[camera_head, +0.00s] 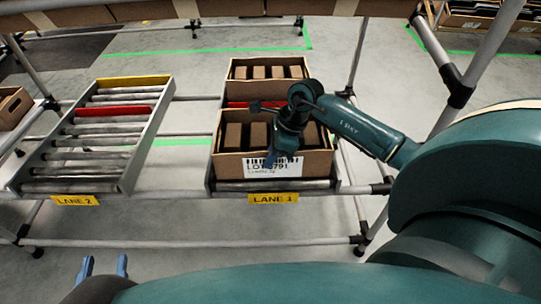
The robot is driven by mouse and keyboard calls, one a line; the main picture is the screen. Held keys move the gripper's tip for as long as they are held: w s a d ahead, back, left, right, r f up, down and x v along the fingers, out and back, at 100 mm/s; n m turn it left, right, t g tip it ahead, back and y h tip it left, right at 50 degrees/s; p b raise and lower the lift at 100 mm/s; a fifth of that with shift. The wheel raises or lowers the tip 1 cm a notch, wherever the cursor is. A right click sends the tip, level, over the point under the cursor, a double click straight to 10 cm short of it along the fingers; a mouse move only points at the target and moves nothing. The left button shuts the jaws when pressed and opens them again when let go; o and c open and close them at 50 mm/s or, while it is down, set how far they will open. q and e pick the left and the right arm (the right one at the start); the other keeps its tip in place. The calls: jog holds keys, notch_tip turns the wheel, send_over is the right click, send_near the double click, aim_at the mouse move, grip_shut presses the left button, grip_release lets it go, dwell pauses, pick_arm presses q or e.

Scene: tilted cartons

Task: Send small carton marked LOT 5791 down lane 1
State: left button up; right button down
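An open brown carton (312,163) sits at the near end of lane 1 (232,187). Its white label shows a barcode and LOT with a number ending in 791; the first digit is partly covered. Several dark brown blocks stand inside. My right gripper (270,158) is at the carton's front wall, in front of the label; whether it touches or grips the wall cannot be told. My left gripper (104,267) is at the bottom left, its two blue fingers apart and empty, away from the cartons.
Lane 2 (100,128) on the left is empty. A metal pipe frame (200,243) runs below the lanes. Another carton (12,105) is at the far left.

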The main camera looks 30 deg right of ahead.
jog(key=shift+f, duration=0.1)
dwell(0.5)
dwell(0.3)
jog(key=c, duration=1.6)
grip_release()
jog(key=shift+o, duration=0.2)
notch_tip(320, 180, up, 6)
jog(key=p, duration=0.4)
